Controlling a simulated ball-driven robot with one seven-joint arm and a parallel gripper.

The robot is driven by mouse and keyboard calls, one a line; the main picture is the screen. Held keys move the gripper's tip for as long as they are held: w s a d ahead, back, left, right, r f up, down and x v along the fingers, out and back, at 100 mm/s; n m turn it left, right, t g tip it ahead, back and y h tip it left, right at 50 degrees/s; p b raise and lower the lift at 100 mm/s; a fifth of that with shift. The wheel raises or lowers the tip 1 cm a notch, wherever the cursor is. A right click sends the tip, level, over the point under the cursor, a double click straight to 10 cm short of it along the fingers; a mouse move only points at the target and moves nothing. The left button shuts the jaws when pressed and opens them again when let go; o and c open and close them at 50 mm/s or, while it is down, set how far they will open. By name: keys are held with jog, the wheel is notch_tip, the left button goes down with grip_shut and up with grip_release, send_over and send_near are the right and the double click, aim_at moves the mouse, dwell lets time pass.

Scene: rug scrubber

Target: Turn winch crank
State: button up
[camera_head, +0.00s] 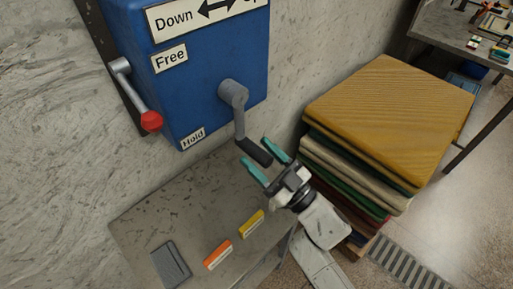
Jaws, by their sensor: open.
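The winch is a blue box (185,70) on the wall, with a grey crank (237,105) on its front right side. The crank arm hangs down and ends in a dark handle (255,152). My gripper (260,157) is open, with teal fingers pointing up and left. In the picture one finger lies on each side of the handle's lower end; I cannot tell whether they touch it or how far apart in depth they are. A lever with a red knob (151,121) is on the box's left side, near the "Hold" label (193,138).
A grey bench (195,208) below carries an orange block (217,254), a yellow block (251,223) and a grey flat item (171,265). A stack of folded rugs (390,115) stands close to the right of my gripper. A table with small items is at the upper right.

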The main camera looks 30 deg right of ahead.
jog(key=shift+w+a+r, duration=0.2)
jog(key=shift+w+r, duration=0.05)
jog(key=shift+w, duration=0.3)
jog(key=shift+c, duration=0.4)
grip_shut()
